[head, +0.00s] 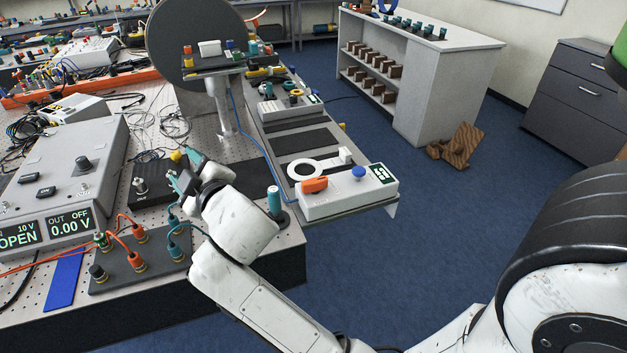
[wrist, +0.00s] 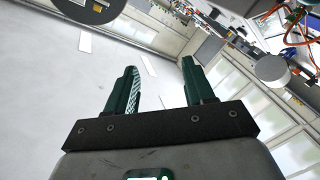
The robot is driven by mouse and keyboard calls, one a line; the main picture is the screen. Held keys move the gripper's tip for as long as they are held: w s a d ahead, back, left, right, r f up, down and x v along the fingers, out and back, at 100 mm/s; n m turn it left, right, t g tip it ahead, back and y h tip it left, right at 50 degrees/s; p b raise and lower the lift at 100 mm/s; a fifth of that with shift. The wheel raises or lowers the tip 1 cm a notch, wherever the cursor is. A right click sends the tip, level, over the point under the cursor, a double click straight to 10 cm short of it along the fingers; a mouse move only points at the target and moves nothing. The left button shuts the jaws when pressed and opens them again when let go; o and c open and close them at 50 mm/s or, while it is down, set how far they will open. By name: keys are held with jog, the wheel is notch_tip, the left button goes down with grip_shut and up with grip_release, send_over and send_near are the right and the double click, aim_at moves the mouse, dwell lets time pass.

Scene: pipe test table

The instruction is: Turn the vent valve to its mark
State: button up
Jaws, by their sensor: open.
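A white box (head: 345,192) sits at the near right end of the bench. It carries an orange handle (head: 314,185), a blue knob (head: 358,173), a white ring and a small green display. The orange handle may be the vent valve; I cannot read any label or mark. My gripper (head: 184,170) is left of this box, above the bench by a black box (head: 150,183), and apart from the handle. In the wrist view my gripper (wrist: 159,88) shows two teal fingers spread with nothing between them. The white box cannot be made out there.
A grey power supply (head: 70,165) and a terminal plate (head: 135,262) with orange and teal leads are at the left. A teal cylinder (head: 274,201) stands beside my arm, near the white box.

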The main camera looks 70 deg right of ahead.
notch_tip(320, 180, up, 16)
jog(key=w+n+t, duration=0.3)
jog(key=n+t, duration=0.3)
jog(key=a+r+n+t+y, duration=0.25)
jog(key=r+n+y, duration=0.25)
jog(key=n+y, duration=0.45)
jog(key=a+r+n+t+y, duration=0.1)
jog(key=a+r+n+y, duration=0.5)
jog(key=n, duration=0.6)
jog(key=n+g+h, duration=0.8)
jog(key=n+g, duration=0.7)
jog(key=g, duration=1)
send_over(315, 180)
notch_tip(315, 180, down, 31)
jog(key=shift+y, duration=0.25)
notch_tip(315, 180, down, 10)
jog(key=shift+r+p, duration=0.1)
jog(key=shift+p, duration=0.9)
